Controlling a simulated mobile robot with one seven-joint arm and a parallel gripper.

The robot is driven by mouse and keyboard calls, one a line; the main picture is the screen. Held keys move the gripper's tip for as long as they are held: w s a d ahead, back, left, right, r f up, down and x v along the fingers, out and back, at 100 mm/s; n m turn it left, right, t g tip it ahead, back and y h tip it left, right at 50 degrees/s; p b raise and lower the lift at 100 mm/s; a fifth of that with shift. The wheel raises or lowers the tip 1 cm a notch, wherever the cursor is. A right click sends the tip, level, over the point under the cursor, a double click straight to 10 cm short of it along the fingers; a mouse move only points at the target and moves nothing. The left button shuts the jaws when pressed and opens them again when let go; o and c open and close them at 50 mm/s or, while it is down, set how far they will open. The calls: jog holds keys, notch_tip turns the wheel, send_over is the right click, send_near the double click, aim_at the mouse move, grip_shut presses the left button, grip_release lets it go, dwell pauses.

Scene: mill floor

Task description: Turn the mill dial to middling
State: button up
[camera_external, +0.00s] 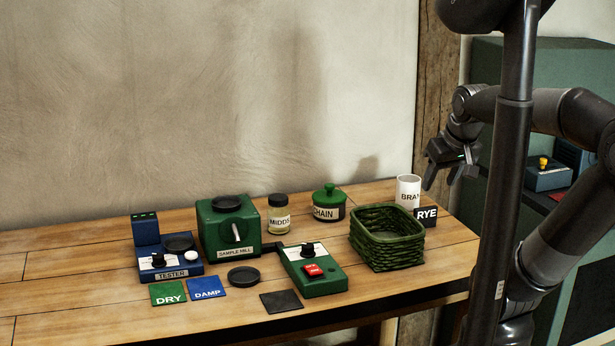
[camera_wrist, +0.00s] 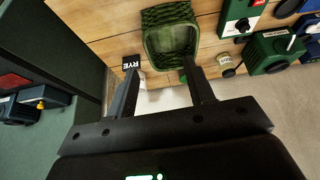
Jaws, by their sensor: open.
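The mill's green control box (camera_external: 325,283) lies on the bench in front of the sample mill (camera_external: 222,228). Its black dial (camera_external: 307,250) sits on a white scale plate, above a red switch (camera_external: 313,270). The scale lettering is too small to read, so I cannot tell the dial's setting. In the wrist view the control box (camera_wrist: 232,12) is at the top right, with the dial (camera_wrist: 243,25) near its lower edge. My gripper (camera_external: 440,180) is open and empty, raised right of the bench and well away from the dial. Its fingers (camera_wrist: 160,66) point toward the basket side.
A green wicker basket (camera_external: 386,262), white BRAN cup (camera_external: 407,190) and RYE card (camera_external: 426,216) stand between my gripper and the control box. The MIDDS jar (camera_external: 279,214) and green-lidded pot (camera_external: 329,203) stand behind. The tester (camera_external: 170,270) is left. A timber post (camera_external: 437,110) rises behind my arm.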

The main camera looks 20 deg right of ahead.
jog(key=w+a+n+g, duration=0.1)
jog(key=w+a+n, duration=0.1)
jog(key=w+a, duration=0.3)
jog(key=n+g, duration=0.4)
jog(key=n, duration=0.2)
send_near(307, 244)
notch_tip(307, 244, down, 9)
jog(key=shift+a+r, duration=0.1)
jog(key=c, duration=1)
